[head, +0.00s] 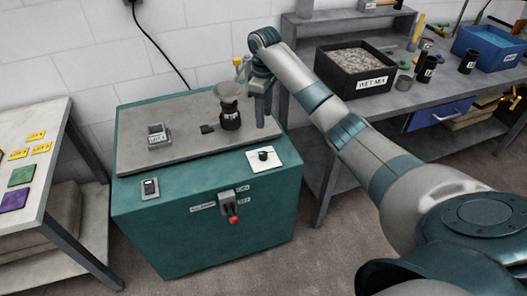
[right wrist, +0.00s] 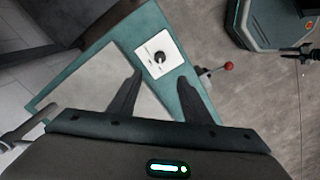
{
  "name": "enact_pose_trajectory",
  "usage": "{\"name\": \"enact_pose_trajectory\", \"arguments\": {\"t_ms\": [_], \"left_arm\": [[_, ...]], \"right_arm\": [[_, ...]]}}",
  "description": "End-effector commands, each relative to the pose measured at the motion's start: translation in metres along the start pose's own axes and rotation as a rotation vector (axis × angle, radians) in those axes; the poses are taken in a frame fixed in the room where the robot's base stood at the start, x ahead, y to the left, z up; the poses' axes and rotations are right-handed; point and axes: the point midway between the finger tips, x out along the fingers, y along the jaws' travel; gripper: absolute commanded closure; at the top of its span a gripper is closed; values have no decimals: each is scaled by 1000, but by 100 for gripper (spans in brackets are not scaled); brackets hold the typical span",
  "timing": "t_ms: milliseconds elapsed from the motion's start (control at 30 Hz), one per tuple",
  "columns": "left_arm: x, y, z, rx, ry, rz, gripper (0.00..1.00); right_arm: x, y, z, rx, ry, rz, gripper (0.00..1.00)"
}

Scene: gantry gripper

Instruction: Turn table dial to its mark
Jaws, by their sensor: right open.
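The dial is a small black knob (head: 263,156) on a white square plate (head: 275,160) at the right front of the teal cabinet's top. In the right wrist view the dial (right wrist: 159,57) lies just beyond my fingertips, between their lines, with a dark mark on the plate near it. My left gripper is out of view.
The teal cabinet (head: 205,230) has a red-knobbed lever (head: 233,219) on its front. On top are a funnel on a black base (head: 230,120), a small grey device (head: 157,136) and a black switch (head: 149,188). A bench with a wet mix bin (head: 368,84) stands right.

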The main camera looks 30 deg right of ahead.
Motion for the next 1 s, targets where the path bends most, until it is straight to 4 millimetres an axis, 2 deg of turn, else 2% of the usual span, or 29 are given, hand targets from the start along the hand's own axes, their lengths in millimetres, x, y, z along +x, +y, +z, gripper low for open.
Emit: {"name": "enact_pose_trajectory", "arguments": {"t_ms": [367, 533, 833, 1000], "left_arm": [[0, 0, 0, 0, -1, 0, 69], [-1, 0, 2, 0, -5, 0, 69], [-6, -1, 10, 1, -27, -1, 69], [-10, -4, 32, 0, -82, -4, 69]], "right_arm": [[2, 0, 0, -1, 0, 0, 55], [10, -1, -1, -1, 0, 0, 55], [50, -1, 0, 0, -3, -2, 55], [81, -1, 0, 0, -3, -2, 55]]}}
